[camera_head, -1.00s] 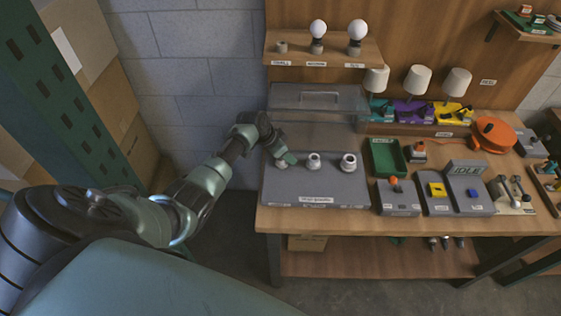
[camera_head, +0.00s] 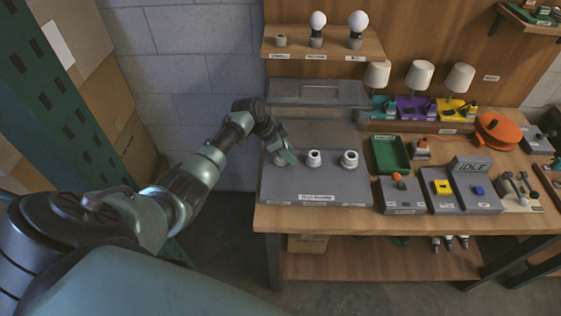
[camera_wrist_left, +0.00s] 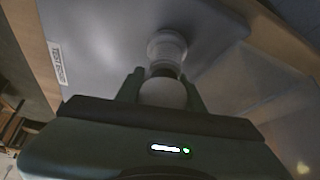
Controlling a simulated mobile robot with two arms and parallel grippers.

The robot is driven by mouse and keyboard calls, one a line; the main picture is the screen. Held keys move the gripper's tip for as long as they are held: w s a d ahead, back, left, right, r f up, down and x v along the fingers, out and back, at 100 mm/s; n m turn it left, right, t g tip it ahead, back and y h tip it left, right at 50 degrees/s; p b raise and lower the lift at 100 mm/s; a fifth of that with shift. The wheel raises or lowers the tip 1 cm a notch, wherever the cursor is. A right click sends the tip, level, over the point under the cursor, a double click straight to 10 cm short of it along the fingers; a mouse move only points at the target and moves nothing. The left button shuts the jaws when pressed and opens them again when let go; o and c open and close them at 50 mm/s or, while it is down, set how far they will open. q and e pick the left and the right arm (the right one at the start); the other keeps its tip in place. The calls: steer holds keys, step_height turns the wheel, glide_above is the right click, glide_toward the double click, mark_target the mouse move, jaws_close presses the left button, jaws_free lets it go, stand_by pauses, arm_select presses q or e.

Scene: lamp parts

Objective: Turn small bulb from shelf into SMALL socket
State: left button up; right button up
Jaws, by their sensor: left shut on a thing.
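My left gripper (camera_head: 286,156) is at the leftmost socket (camera_head: 279,160) of the grey board (camera_head: 330,185), partly covering that socket in the head view. In the left wrist view its fingers (camera_wrist_left: 163,90) are shut on a small white bulb (camera_wrist_left: 163,94). The bulb's dark base points at a round white socket (camera_wrist_left: 167,45) and overlaps its near edge; I cannot tell how deep it sits. Two more white sockets, the middle one (camera_head: 314,159) and the right one (camera_head: 349,160), stand empty. My right gripper is not in view.
The wall shelf (camera_head: 340,48) holds an empty left holder (camera_head: 281,41) and two bulbs, one in the middle (camera_head: 317,21) and one at right (camera_head: 357,22). A grey lidded case (camera_head: 318,94) lies behind the board. A green tray (camera_head: 389,153) stands to the right.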

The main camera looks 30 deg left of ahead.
arm_select(q)
steer(key=shift+s+d+f+m+g+h+b, duration=0.4)
steer(key=shift+s+d+f+m+b, duration=0.15)
steer(key=shift+b, duration=0.3)
steer(key=o, duration=1.1)
steer(key=shift+r, duration=0.15)
steer(key=shift+o, duration=0.4)
steer(key=shift+r, duration=0.4)
steer(key=shift+w+a+p, duration=0.15)
steer(key=shift+a+p, duration=0.1)
steer(key=shift+p, duration=0.05)
steer(key=p+v, duration=0.6)
steer(key=v, duration=0.1)
steer(key=shift+s+r+p, duration=0.25)
steer(key=shift+r+p, duration=0.05)
steer(key=shift+r, duration=0.05)
steer(key=shift+f, duration=0.1)
steer(key=shift+d, duration=0.1)
